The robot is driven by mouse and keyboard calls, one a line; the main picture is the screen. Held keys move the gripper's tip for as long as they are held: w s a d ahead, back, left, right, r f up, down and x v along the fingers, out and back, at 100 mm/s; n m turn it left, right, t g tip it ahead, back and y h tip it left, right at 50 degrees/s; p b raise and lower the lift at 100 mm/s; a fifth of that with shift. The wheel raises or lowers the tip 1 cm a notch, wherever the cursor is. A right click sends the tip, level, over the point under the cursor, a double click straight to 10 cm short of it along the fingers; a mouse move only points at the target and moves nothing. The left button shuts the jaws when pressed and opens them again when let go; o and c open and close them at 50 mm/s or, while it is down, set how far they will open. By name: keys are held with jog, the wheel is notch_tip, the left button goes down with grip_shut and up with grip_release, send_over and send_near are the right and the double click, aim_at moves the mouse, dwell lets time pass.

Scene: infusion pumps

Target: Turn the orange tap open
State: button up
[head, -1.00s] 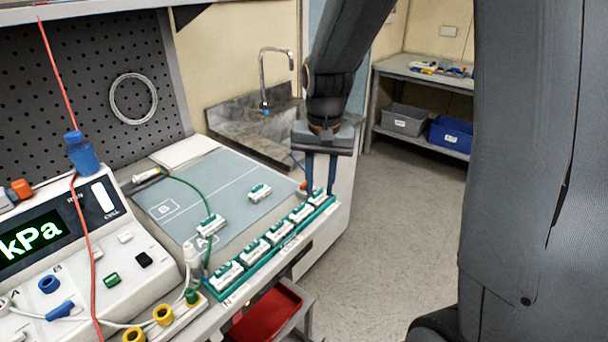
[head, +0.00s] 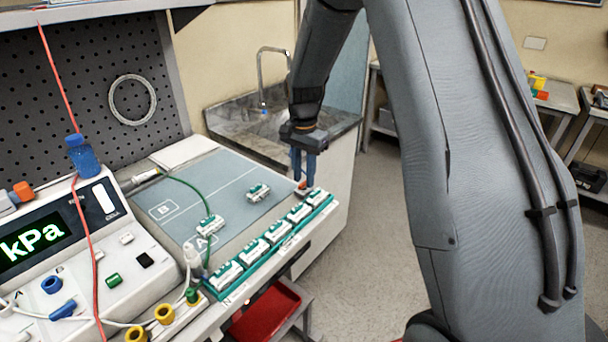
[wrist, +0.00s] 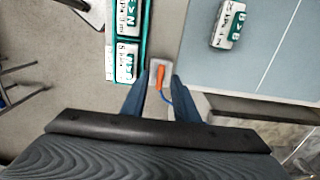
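The orange tap (wrist: 160,77) is a small orange lever on a pale grey block in the wrist view, with a thin blue tube beside it. In the head view the tap (head: 301,188) shows as a bit of orange at the far right corner of the bench. My gripper (wrist: 163,88) has its two blue fingers apart, with the lever showing in the gap between the tips. In the head view my gripper (head: 303,178) points down over the tap. I cannot tell whether a finger touches the lever.
A green rack (head: 270,250) of labelled white modules runs along the bench's front edge, close to the tap. A blue-grey mat (head: 190,185) holds two more modules. A sink with a faucet (head: 262,75) lies behind. A kPa pump unit (head: 75,245) stands at left.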

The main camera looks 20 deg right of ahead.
jog(key=shift+f, duration=0.35)
grip_shut()
jog(key=n, duration=0.5)
jog(key=shift+n, duration=2.4)
jog(key=shift+r, duration=0.1)
